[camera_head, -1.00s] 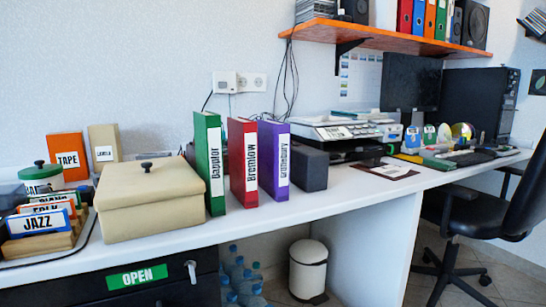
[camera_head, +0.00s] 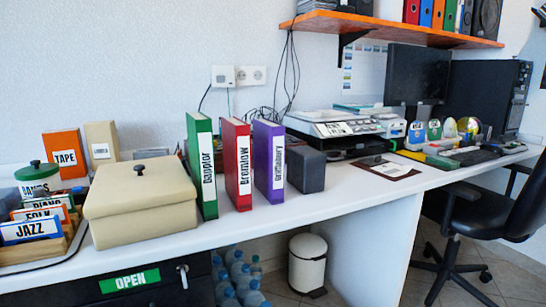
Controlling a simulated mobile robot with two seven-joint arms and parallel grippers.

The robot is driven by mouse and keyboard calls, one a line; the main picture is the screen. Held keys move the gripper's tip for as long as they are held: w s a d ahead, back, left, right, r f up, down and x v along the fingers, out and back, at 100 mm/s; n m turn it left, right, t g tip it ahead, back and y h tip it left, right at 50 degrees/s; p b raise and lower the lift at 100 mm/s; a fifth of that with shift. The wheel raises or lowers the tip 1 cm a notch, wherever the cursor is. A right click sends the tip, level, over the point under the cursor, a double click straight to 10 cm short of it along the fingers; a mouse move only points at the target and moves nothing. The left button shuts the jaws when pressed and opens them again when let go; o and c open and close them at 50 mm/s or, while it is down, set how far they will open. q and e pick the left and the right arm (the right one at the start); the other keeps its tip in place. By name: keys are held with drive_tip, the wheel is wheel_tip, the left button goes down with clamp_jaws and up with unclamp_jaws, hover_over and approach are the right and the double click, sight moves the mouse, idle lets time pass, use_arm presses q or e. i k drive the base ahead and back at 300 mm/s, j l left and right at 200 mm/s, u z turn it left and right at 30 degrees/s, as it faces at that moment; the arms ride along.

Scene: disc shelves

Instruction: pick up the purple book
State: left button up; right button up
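The purple book (camera_head: 262,162) stands upright on the white desk, with a white label on its spine. It is the rightmost of three upright books. The red book (camera_head: 231,165) stands to its left, with a narrow gap between them. The green book (camera_head: 194,165) stands further left, beside the beige box. A dark grey block (camera_head: 306,170) is right behind the purple book on its right side. Neither of my grippers is in view.
The white desk (camera_head: 345,190) has free room in front of and right of the books. A beige lidded box (camera_head: 140,208) and a tray with JAZZ dividers (camera_head: 30,230) fill the left. A printer (camera_head: 335,125) stands right of the books. A black chair (camera_head: 480,215) is at the right.

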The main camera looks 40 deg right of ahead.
sight(268, 135)
drive_tip(key=i+l, duration=0.1)
drive_tip(key=l, duration=0.25)
drive_tip(key=i+l, duration=0.1)
drive_tip(key=l, duration=0.6)
drive_tip(key=i+l, duration=0.15)
drive_tip(key=l, duration=0.15)
drive_tip(key=z, duration=1.3)
